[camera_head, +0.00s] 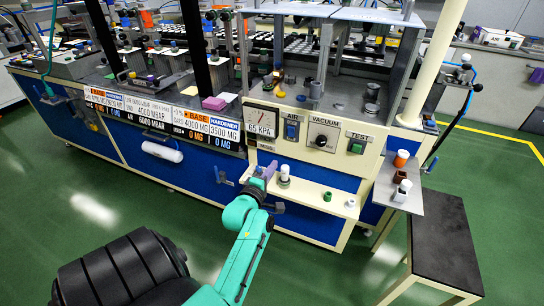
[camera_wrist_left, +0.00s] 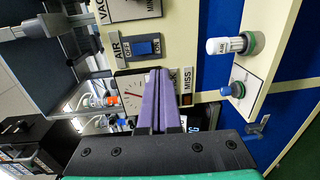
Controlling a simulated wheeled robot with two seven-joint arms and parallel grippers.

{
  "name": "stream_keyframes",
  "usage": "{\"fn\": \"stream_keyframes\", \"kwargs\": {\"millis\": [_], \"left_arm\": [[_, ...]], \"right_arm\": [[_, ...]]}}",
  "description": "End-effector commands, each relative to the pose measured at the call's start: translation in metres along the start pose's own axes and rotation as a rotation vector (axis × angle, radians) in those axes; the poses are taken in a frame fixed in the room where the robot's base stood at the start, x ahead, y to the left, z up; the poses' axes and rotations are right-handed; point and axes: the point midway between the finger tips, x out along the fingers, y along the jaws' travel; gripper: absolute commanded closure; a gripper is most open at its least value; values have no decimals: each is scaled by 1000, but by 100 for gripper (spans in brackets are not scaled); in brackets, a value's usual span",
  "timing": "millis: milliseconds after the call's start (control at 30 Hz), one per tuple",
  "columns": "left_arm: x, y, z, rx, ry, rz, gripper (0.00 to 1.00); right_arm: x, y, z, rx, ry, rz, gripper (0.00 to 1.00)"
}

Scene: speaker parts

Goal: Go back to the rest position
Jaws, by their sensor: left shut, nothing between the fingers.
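My left gripper (camera_head: 267,172) is at the front of the workbench in the head view, at the left end of a narrow cream shelf (camera_head: 312,196). In the left wrist view its purple fingers (camera_wrist_left: 159,76) are together with nothing between them. They point toward the control panel with the gauge (camera_head: 263,121). The gauge also shows in the left wrist view (camera_wrist_left: 129,97), partly hidden behind the fingers. A small white bottle (camera_head: 284,173) stands on the shelf just right of the gripper; it also shows in the left wrist view (camera_wrist_left: 224,46). My right gripper is not in view.
The shelf also holds a small green part (camera_head: 327,196). A grey side shelf (camera_head: 409,199) holds an orange-and-white bottle (camera_head: 401,158) and small containers. A black-topped table (camera_head: 443,235) stands at right. Green floor (camera_head: 330,280) is open in front of the bench.

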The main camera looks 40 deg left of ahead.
Motion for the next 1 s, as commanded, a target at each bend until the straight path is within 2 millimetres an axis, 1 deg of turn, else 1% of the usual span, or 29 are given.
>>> {"fn": "stream_keyframes", "kwargs": {"millis": [100,467,533,567,667,700,767,800,867,900,967,1000], "left_arm": [[0,0,0,0,0,0,100],[1,-2,1,4,-2,-4,100],[1,-15,6,36,-15,-33,100],[2,-26,11,64,-28,-57,100],[-4,-90,36,230,-106,-187,100],[-11,-124,49,323,-156,-252,100],[-28,-176,66,475,-246,-349,100],[-43,-210,75,578,-312,-407,100],[-72,-259,85,732,-421,-489,100],[-94,-290,89,835,-501,-539,100],[-132,-333,91,988,-631,-607,100],[-160,-360,88,1088,-723,-647,100]], "right_arm": [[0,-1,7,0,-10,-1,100],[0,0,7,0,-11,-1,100],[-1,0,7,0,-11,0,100],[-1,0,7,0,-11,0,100],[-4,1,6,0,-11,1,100],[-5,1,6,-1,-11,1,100],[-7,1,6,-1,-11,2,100],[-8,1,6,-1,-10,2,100],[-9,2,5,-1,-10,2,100],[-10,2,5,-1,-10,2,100],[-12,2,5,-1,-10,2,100],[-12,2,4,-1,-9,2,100]]}}
